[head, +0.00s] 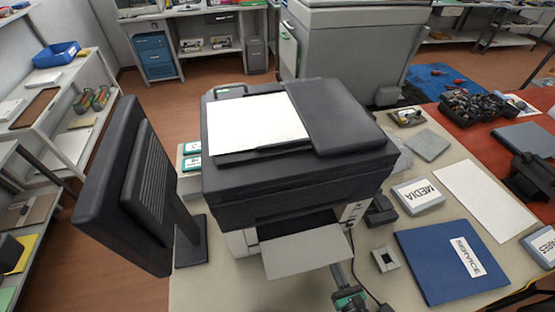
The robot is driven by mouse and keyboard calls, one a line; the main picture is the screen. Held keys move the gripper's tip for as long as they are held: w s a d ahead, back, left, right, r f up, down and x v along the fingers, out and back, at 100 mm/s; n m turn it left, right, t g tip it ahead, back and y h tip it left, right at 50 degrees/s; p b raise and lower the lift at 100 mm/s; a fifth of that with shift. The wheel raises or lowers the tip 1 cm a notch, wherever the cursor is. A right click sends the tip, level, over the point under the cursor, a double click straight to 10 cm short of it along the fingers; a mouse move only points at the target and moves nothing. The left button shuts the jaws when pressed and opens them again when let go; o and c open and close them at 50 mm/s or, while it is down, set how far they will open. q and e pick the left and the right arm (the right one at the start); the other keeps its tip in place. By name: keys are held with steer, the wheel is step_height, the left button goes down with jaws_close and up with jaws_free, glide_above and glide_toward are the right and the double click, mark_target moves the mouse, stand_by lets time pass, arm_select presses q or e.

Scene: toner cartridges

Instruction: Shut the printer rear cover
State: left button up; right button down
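The printer (295,185) stands on the beige table in the head view, dark on top with a pale lower body. Its front, with the pale output tray (306,252) extended, faces me. A white sheet (258,125) lies on its top beside a raised dark lid section (338,117). The printer's far side is hidden, so I cannot see the rear cover or tell its position.
A black monitor (128,190) on a stand is close on the printer's left. To the right are a MEDIA box (418,195), a white sheet (487,200) and a blue SERVICE folder (450,262).

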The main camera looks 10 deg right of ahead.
mark_target(335, 259)
steer(key=shift+w+r+p, duration=0.15)
steer(key=shift+r+p, duration=1.3)
steer(key=shift+r, duration=0.3)
steer(key=shift+w+r, duration=0.1)
steer(key=shift+r, duration=0.15)
steer(key=shift+w+r+p, duration=0.25)
steer(key=shift+r+p, duration=0.3)
steer(key=shift+w+r+p, duration=0.2)
steer(key=shift+r+p, duration=0.3)
steer(key=shift+p, duration=0.05)
steer(key=shift+w, duration=0.1)
steer(key=shift+r, duration=0.1)
steer(key=shift+w+r+p, duration=0.7)
steer(key=shift+w+r, duration=0.15)
steer(key=shift+w, duration=0.15)
